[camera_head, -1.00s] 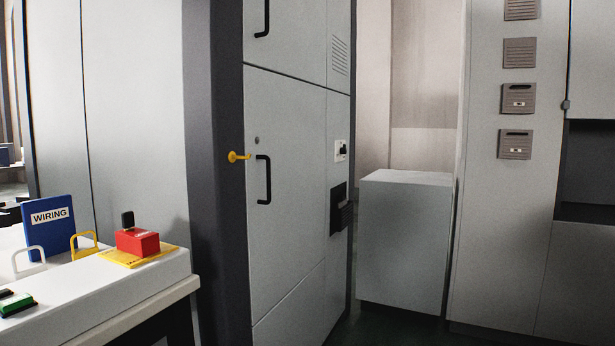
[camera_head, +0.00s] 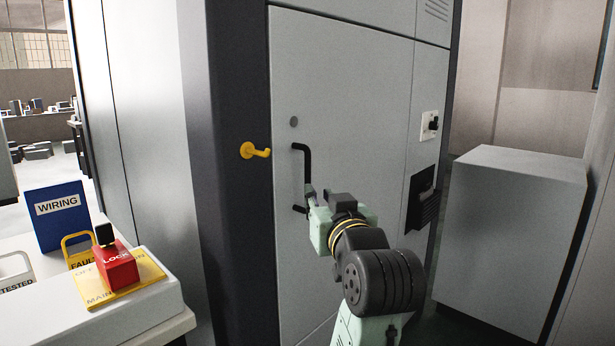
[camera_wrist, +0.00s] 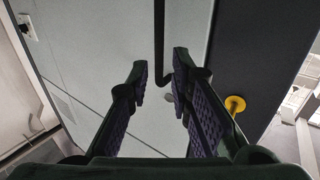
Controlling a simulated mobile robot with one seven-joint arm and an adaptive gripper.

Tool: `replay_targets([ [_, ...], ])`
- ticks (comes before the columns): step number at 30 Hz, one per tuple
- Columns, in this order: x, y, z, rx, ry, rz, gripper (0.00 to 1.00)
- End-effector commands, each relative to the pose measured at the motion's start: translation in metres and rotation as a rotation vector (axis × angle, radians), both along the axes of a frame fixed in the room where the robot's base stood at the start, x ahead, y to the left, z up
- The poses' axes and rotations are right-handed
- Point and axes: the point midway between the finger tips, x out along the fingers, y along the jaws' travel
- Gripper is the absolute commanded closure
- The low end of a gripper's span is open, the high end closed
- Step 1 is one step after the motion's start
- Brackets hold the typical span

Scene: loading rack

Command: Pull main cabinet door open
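The main cabinet door (camera_head: 355,110) is a light grey panel that looks closed. Its black bar handle (camera_head: 307,165) stands upright near the left edge, below a small round lock (camera_head: 293,122). My gripper (camera_head: 312,198) is at the lower part of the handle, reaching from the lower right. In the wrist view, my gripper (camera_wrist: 160,78) is open, one finger on each side of the line of the handle (camera_wrist: 158,40). The right finger partly covers the handle's bent end. I cannot tell whether either finger touches the bar.
A yellow hook (camera_head: 256,151) sticks out of the dark frame left of the door. A white bench (camera_head: 150,320) at lower left holds a red lock block (camera_head: 117,266) and a blue wiring binder (camera_head: 60,217). A grey box (camera_head: 510,240) stands at right.

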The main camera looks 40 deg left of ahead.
Motion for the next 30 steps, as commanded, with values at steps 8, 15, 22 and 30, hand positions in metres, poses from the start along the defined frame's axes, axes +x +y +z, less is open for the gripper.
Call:
replay_targets([
  [8,0.025,0.033,0.0,-0.008,0.01,0.003,0.8],
  [15,0.052,0.067,-0.001,-0.007,0.008,0.002,0.8],
  [22,0.064,0.082,-0.001,-0.005,0.005,0.002,0.8],
  [30,0.066,0.083,-0.002,-0.006,0.004,0.001,0.8],
])
